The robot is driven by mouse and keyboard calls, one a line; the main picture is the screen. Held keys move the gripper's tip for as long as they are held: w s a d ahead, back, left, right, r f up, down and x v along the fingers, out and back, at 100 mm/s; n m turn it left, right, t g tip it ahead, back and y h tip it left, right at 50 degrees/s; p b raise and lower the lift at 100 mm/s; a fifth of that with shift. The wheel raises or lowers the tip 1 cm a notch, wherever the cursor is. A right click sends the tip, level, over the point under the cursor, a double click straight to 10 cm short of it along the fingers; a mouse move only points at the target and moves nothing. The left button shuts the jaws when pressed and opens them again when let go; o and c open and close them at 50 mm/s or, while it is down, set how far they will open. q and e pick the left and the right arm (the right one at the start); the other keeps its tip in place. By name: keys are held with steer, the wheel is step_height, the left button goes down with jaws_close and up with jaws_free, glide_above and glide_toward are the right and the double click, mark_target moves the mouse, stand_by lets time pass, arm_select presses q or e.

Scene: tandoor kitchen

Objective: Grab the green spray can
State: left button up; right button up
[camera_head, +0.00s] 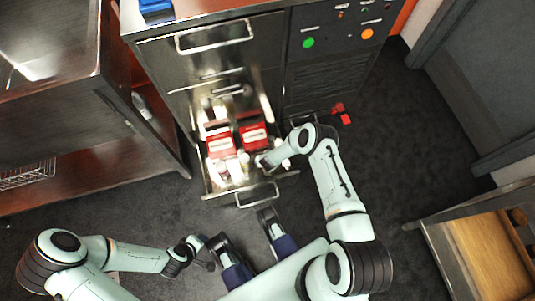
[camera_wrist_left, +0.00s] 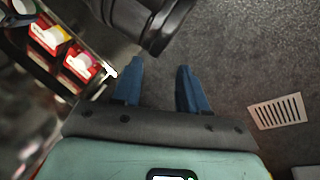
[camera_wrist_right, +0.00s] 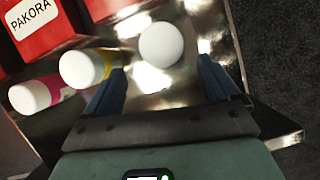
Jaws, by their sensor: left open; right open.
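No clearly green can shows in any view. In the right wrist view a round white top (camera_wrist_right: 161,44) stands in the open metal drawer (camera_head: 215,190), just ahead of my right gripper's fingertips; its body colour is hidden. Beside it lie a white-topped yellow container (camera_wrist_right: 85,67) and a white-topped pink one (camera_wrist_right: 37,94). My right gripper (camera_wrist_right: 162,70) is open and empty, low over the drawer's right side. My left gripper (camera_wrist_left: 160,72) is open and empty above the floor, in front of the drawer.
Two red boxes (camera_head: 219,140) (camera_head: 253,132) stand in the drawer, with several pale containers around them. A red object (camera_head: 341,114) lies right of the drawer. A metal counter (camera_head: 50,120) is at left and a wooden-topped table (camera_head: 485,255) at lower right. Dark floor (camera_head: 410,130) is free at right.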

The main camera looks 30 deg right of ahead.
steer(key=b+x, duration=0.1)
steer(key=x, duration=0.2)
steer(key=shift+w+f, duration=0.1)
steer(key=shift+f, duration=0.1)
steer(key=b+x, duration=0.1)
steer(key=x, duration=0.1)
steer(key=d+b+x, duration=0.1)
steer(key=b+x, duration=0.1)
steer(key=shift+w, duration=0.25)
steer(key=shift+w+f+b, duration=0.1)
steer(key=shift+f+b, duration=0.1)
steer(key=shift+b, duration=0.1)
arm_select(q)
step_height(320, 180, down, 8)
steer(key=s+a+g, duration=0.1)
steer(key=s+a, duration=0.1)
steer(key=s, duration=0.1)
steer(key=shift+a+r+n, duration=0.2)
steer(key=shift+a+n, duration=0.1)
arm_select(e)
steer(key=c, duration=1.2)
